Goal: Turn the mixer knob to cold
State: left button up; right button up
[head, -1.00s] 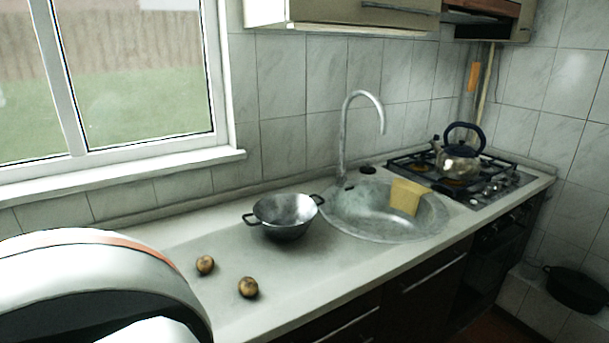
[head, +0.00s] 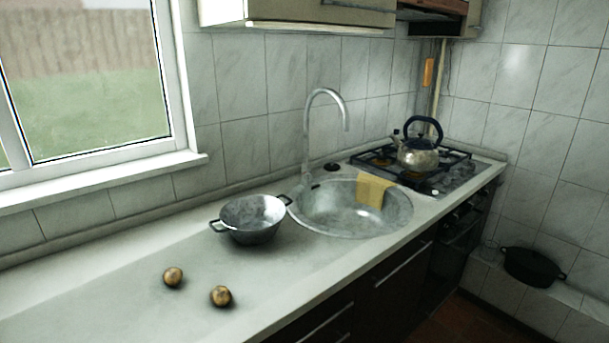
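The mixer tap (head: 309,130) stands upright at the back left of the round sink (head: 350,221), its tall curved spout bending over the basin. A small dark lever or knob (head: 315,186) shows at the foot of the tap; it is too small to tell which way it is turned. A yellow cloth (head: 374,189) hangs over the sink's back right rim. Neither of my grippers is in view.
A metal colander (head: 252,219) stands on the worktop (head: 110,290) left of the sink. Two potatoes (head: 173,277) lie in front of it. A kettle (head: 418,151) sits on the gas hob (head: 455,172) at right. A dark pot (head: 532,266) is low at far right.

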aim_at(307, 176)
jog(key=i+l+u, duration=0.1)
jog(key=l, duration=0.25)
jog(key=i+l+u, duration=0.1)
jog(key=l, duration=0.3)
jog(key=i+l+u, duration=0.1)
jog(key=i+l, duration=0.15)
jog(key=l, duration=0.15)
jog(key=i+l+u, duration=0.1)
jog(key=l, duration=0.3)
jog(key=i+l+u, duration=0.15)
jog(key=l, duration=0.3)
jog(key=i+l+u, duration=0.1)
jog(key=l, duration=0.3)
